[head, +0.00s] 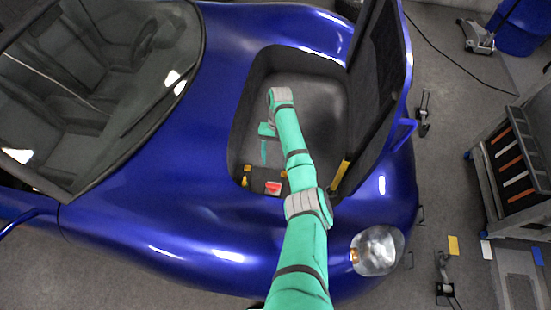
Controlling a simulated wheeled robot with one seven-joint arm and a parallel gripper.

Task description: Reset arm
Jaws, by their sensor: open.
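My green and grey arm reaches from the bottom of the head view over the blue car (190,225) and into its open front compartment (318,110). The arm is bent at a grey joint near the compartment's middle. My gripper (263,152) hangs below that joint, inside the compartment outline on its left side. It is open, and I see nothing between its fingers, though it is small here. Its height above the compartment floor is hard to tell.
The raised lid (378,85) stands at the compartment's right, with a yellow strut (341,174) near it. A red and white item (273,188) and small yellow items (245,181) lie at the near edge.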

